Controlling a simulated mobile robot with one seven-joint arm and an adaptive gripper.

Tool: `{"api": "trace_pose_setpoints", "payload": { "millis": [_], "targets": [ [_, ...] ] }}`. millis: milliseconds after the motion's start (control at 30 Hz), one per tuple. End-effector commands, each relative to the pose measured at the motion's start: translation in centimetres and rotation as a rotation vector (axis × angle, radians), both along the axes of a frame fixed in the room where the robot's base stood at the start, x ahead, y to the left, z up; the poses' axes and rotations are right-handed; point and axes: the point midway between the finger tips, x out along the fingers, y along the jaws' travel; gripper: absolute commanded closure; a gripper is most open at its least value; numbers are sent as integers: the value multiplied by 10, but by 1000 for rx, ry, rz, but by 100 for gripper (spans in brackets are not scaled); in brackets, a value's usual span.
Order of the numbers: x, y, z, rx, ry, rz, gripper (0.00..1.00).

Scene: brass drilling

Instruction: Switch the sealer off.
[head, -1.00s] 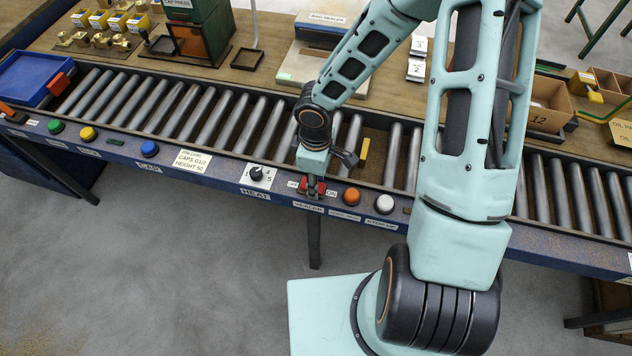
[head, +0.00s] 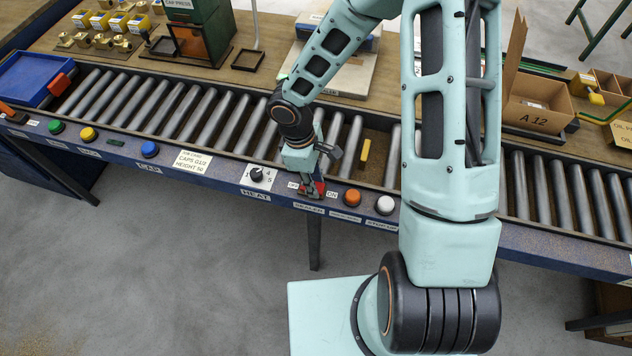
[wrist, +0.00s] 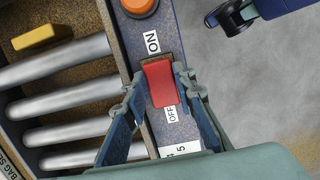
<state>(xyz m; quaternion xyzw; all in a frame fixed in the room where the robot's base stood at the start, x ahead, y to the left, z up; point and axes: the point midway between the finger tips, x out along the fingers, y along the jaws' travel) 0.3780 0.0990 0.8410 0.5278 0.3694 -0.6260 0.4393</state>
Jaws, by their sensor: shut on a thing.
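The sealer switch is a red rocker (wrist: 160,83) on the blue front rail, between an ON label (wrist: 152,42) and an OFF label (wrist: 172,115) in the wrist view. In the head view the red switch (head: 319,187) shows partly behind my fingers, with OFF to its left and ON to its right. My gripper (wrist: 154,84) is shut on the switch, one finger on each side of it; it also shows in the head view (head: 312,193). I cannot tell which way the rocker is tipped.
An orange button (head: 351,196) and a white button (head: 385,204) sit right of the switch. The heat knob (head: 257,175) is to its left. Conveyor rollers (head: 215,125) run behind the rail, with a yellow block (head: 365,152) among them. Open floor lies in front.

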Motion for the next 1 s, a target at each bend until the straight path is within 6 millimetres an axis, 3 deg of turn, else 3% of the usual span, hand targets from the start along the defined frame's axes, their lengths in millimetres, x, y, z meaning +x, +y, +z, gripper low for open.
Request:
{"api": "trace_pose_setpoints", "payload": {
  "millis": [367, 767, 800, 867, 1000],
  "targets": [
    [3, 6, -1, -192, 66, 0, 100],
    [2, 6, 1, -215, 78, -1, 100],
    [2, 6, 1, -215, 78, -1, 75],
    [2, 6, 1, -215, 78, 0, 68],
    [2, 6, 1, -214, 78, 0, 68]
  ]
}}
